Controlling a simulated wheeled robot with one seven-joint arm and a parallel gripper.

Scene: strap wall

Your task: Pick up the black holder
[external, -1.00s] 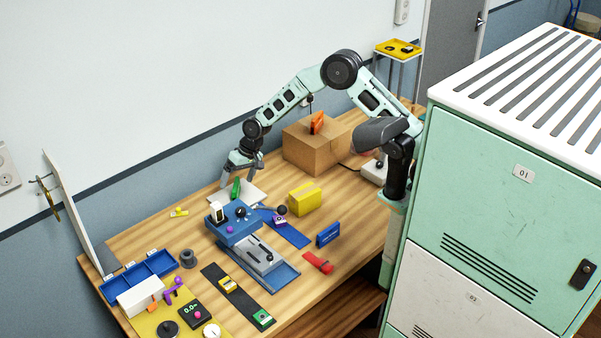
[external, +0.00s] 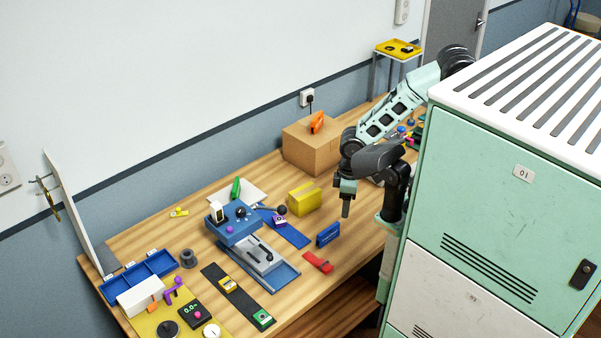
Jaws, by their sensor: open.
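No thing in view is clearly the black holder. A small dark grey round piece with a hollow top (external: 188,259) stands on the table, right of the blue tray. A long black strip (external: 240,298) lies near the front, with a yellow and a green piece on it. I cannot tell whether either is the holder. My gripper (external: 346,208) is open and empty, pointing down above the table's right part. It is far right of both dark pieces, close to a blue block (external: 328,234) in the picture. Its fingers overlap from this side.
A blue and grey machine (external: 250,245) stands mid-table, with a yellow block (external: 304,199) behind it. A red strap (external: 318,263) lies in front of the blue block. A cardboard box (external: 311,146) stands at the back. A green locker (external: 510,190) hides the table's right end.

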